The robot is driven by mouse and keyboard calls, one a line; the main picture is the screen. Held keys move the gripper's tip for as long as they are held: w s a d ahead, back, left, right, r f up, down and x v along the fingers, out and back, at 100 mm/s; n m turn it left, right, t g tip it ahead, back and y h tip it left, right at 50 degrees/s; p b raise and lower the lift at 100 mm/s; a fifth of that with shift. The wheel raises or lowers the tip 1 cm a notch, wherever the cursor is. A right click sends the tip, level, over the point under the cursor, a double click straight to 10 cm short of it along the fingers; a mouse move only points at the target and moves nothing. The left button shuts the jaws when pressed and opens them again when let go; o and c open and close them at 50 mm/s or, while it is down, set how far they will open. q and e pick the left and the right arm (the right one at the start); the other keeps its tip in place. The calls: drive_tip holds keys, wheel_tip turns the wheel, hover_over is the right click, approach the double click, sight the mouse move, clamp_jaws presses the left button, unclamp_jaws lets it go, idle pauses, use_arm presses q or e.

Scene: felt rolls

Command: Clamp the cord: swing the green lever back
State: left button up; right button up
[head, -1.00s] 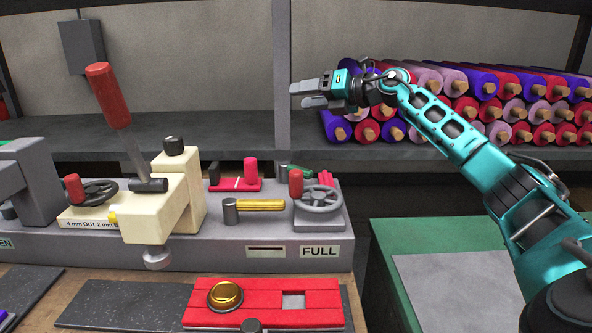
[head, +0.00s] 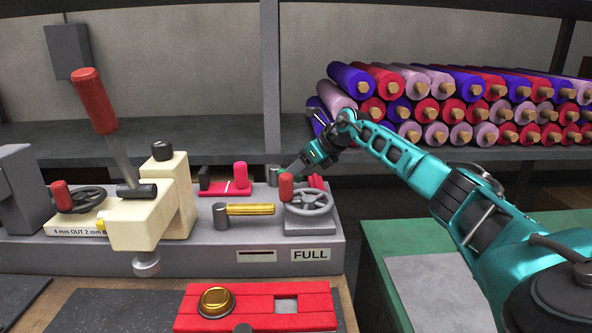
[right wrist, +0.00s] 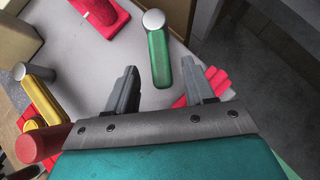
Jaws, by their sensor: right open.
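The green lever (right wrist: 160,58) has a round grey pivot post (right wrist: 153,20) at one end. In the right wrist view its free end points down, towards the space between my fingers. My right gripper (right wrist: 160,84) is open and empty, with one finger on each side of the lever's line. In the head view the right gripper (head: 291,168) is low behind the red-knobbed handwheel, and the lever is mostly hidden there; its grey post (head: 273,175) shows just left of the fingers. I cannot tell whether a finger touches the lever. My left gripper is not in view.
A grey handwheel (head: 309,203) with a red knob (head: 286,187) stands close in front. A red ridged block (right wrist: 206,88) lies beside one finger. A yellow-handled lever (head: 250,209) and a pink lever (head: 240,176) are to the left. Felt rolls (head: 450,108) fill the shelf behind.

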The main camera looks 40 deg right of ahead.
drive_tip(key=shift+x, duration=1.2)
clamp_jaws()
